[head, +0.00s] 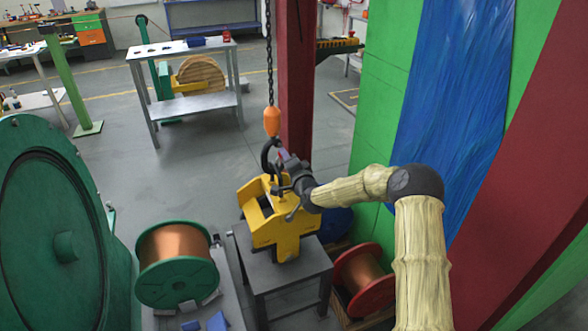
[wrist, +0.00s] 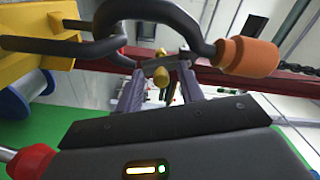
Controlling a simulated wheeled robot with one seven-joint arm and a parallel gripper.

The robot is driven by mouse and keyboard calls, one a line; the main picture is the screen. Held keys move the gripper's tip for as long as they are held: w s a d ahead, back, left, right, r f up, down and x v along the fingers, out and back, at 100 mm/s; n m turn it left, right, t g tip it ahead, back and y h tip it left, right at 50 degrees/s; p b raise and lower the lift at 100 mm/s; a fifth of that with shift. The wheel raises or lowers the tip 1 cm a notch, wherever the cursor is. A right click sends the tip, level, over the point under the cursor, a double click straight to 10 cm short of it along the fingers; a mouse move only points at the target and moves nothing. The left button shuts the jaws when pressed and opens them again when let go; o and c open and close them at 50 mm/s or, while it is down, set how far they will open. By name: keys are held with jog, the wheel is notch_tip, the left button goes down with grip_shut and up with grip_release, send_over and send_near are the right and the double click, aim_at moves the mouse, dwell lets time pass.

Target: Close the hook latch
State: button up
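The dark hook (head: 267,152) hangs below an orange swivel (head: 271,121) on a chain, just above a yellow lifting frame (head: 284,227). In the wrist view the curved hook (wrist: 203,38) crosses the top, with the orange swivel (wrist: 247,56) at right. A small grey bar with yellow knobs, which looks like the latch (wrist: 165,63), lies across the hook opening near my fingertips. My gripper (head: 284,157) is beside the hook on its right. In the wrist view my gripper (wrist: 162,70) has its fingers apart, one on each side of the knobs. Whether they touch the latch is unclear.
The yellow frame stands on a small grey table (head: 290,271). A copper spool with green flanges (head: 176,264) is at left and a red spool (head: 364,279) at right. A dark red column (head: 297,80) rises close behind the hook. Open floor lies behind left.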

jog(key=b+v, duration=0.1)
jog(key=v, duration=1.6)
jog(key=shift+s, duration=0.15)
jog(key=s+d+f+n+g+h, duration=0.3)
jog(key=s+f+n+g, duration=0.2)
jog(key=s+n+g, duration=0.3)
jog(key=s+d+r+g+h, duration=0.1)
jog(key=s+d+g, duration=0.15)
jog(key=s, duration=0.45)
jog(key=s+d+r+n+g+h, duration=0.1)
jog(key=s+d+r+h, duration=0.15)
jog(key=s, duration=0.35)
jog(key=s+d+r+g+h, duration=0.1)
jog(key=s+d+g, duration=0.1)
jog(key=s+d, duration=0.35)
jog(key=w+a+p+v, duration=0.1)
jog(key=w+p+v, duration=0.1)
jog(key=p+v, duration=1.3)
jog(key=shift+w+r+p, duration=0.2)
jog(key=shift+r+p, duration=0.4)
